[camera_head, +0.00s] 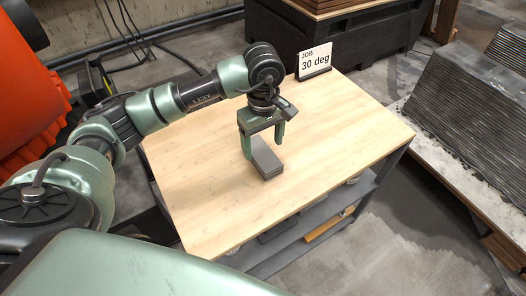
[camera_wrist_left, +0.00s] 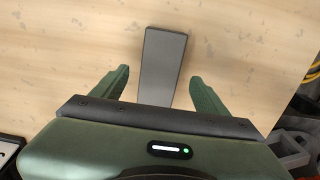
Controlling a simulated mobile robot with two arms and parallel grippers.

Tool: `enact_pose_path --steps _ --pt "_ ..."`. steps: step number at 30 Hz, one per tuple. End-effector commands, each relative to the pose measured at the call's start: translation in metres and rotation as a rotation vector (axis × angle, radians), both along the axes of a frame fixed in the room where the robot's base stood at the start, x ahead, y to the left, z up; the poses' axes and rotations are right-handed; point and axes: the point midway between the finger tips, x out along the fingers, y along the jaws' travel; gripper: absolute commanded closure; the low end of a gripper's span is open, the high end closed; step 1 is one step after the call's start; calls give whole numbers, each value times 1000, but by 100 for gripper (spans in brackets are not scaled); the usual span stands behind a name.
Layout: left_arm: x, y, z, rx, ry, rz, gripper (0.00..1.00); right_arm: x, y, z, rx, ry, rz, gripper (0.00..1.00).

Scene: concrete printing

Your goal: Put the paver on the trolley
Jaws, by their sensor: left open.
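The paver (camera_head: 266,161), a flat dark grey rectangular block, lies on the light wooden top of a table-like stand (camera_head: 337,126). It also shows in the left wrist view (camera_wrist_left: 163,62), long side running away from the gripper. My left gripper (camera_head: 263,146) is open over the paver, pointing down. In the left wrist view its green fingers (camera_wrist_left: 159,75) stand on either side of the paver, with gaps on both sides. The near end of the paver is hidden by the gripper body. I cannot tell whether this stand is the trolley. My right gripper is out of view.
A sign (camera_head: 315,61) reading "JOB 30 deg" stands at the far edge of the top. Dark shelves (camera_head: 314,221) lie below it. A grey layered block (camera_head: 465,110) is on the right, a black crate (camera_head: 330,35) behind. Most of the top is clear.

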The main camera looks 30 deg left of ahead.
Motion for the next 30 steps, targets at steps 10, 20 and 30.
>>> enact_pose_path --steps 10,20,30 --pt "1 0 66 0 -4 1 26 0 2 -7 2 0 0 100" --pt "0 0 78 1 1 0 26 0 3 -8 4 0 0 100" --pt "0 0 78 1 1 0 26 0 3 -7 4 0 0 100"
